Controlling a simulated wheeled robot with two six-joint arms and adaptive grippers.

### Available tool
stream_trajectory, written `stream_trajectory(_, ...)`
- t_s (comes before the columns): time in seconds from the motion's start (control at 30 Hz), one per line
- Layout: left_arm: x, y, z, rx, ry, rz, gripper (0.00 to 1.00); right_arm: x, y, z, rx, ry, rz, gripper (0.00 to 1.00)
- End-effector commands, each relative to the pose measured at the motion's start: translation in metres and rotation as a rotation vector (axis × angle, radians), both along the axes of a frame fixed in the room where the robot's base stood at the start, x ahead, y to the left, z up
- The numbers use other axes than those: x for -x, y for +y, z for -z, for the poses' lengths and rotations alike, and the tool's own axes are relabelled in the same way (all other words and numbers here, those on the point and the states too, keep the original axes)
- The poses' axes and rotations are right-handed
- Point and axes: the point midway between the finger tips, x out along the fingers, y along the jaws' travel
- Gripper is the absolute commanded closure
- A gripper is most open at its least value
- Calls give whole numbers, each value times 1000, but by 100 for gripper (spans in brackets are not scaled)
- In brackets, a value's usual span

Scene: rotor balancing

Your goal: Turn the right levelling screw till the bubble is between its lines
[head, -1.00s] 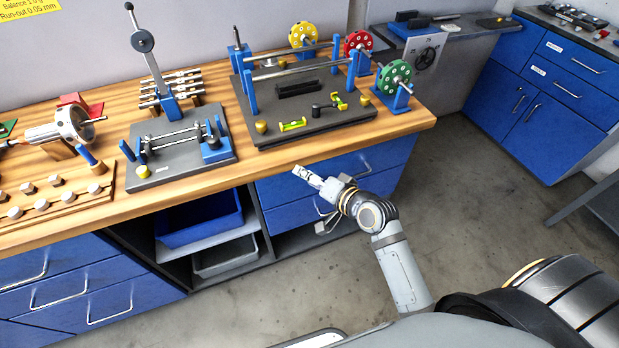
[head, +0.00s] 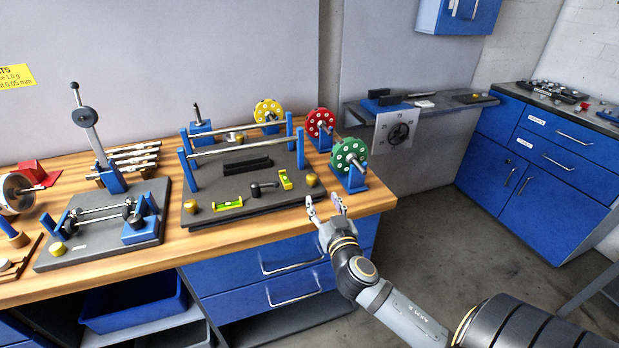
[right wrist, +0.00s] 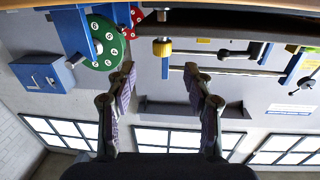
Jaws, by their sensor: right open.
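The right levelling screw has a brass-yellow knob (head: 312,180) at the right front corner of the dark balancing stand (head: 240,216). Two yellow-green spirit levels lie on the stand: one along the front (head: 229,201) and one near the right screw (head: 286,180). Their bubbles are too small to read. My right gripper (head: 326,204) is open and empty at the bench's front edge, just short of the knob. In the right wrist view the knob (right wrist: 162,47) appears between and beyond the spread fingertips (right wrist: 160,72), apart from them. My left gripper is not in view.
A green disc (head: 349,156) on a blue holder stands close right of the gripper, with a red disc (head: 320,123) behind. A left brass knob (head: 190,206) is at the stand's other front corner. A small dark-handled part (head: 262,188) lies between the levels.

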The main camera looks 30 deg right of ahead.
Motion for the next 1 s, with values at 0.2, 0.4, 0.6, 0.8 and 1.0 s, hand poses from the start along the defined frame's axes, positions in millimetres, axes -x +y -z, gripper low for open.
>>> stream_trajectory(0.2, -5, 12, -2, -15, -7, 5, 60, -3, -2, -6, 23, -15, 2, 48)
stream_trajectory(0.4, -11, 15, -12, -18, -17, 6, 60, -35, -13, -8, 22, -17, 5, 48)
stream_trajectory(0.6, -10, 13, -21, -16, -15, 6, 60, -74, -26, -8, 20, -15, 4, 48)
stream_trajectory(0.8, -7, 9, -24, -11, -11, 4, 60, -96, -33, -6, 21, -14, 2, 48)
stream_trajectory(1.0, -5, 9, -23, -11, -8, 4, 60, -99, -34, -4, 22, -13, 2, 48)
